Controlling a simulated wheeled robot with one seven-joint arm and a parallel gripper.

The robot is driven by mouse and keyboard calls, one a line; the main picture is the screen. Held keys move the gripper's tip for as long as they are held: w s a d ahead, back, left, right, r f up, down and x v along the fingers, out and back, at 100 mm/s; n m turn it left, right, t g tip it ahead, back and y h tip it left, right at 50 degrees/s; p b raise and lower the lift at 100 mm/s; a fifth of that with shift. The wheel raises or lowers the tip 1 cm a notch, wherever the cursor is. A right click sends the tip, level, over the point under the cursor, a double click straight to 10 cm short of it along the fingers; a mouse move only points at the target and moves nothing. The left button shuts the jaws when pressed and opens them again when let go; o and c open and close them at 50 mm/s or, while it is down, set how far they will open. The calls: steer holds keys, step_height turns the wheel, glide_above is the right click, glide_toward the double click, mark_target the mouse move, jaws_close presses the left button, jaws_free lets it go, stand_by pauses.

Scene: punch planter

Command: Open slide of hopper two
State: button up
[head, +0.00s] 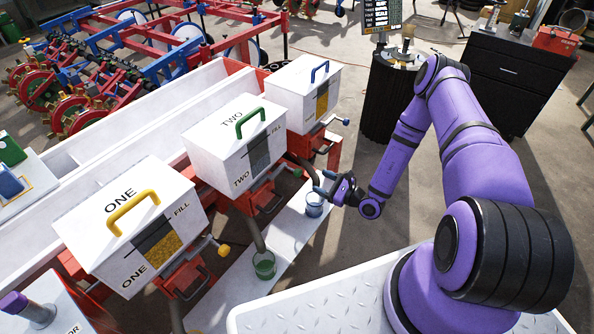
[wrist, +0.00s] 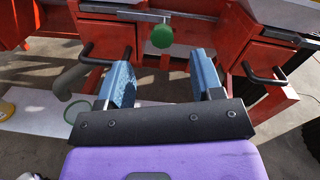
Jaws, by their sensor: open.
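Hopper two (head: 215,165) is a white box lettered TWO with a green lid handle (head: 252,121); a dark fill window with no yellow band shows on its front. Its slide (head: 262,187) runs out under the box on a red frame. In the wrist view, the slide's metal rod (wrist: 125,15) and round green knob (wrist: 162,36) lie just beyond my fingertips, roughly centred between them. My gripper (head: 322,182) is open and empty in front of hopper two's right side. Its two blue fingers also show in the wrist view (wrist: 158,65), apart from the knob.
Hopper one (head: 130,225) stands at left with a yellow knob (head: 224,250); a third hopper (head: 302,85) stands at right with a blue knob (head: 346,122). A green cup (head: 264,265) and blue cup (head: 314,204) stand on the low white board. Black handles (wrist: 265,75) flank my fingers.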

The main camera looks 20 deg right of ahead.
mark_target(300, 175)
steer(key=shift+m+h, duration=0.4)
steer(key=shift+m, duration=0.1)
steer(key=x, duration=0.3)
steer(key=f+x, duration=0.1)
steer(key=x, duration=0.6)
steer(key=shift+w+a+f, duration=0.1)
steer(key=shift+w+f, duration=0.15)
steer(key=shift+f, duration=0.15)
jaws_close()
steer(key=shift+v, duration=2.75)
jaws_free()
steer(key=shift+s, duration=0.1)
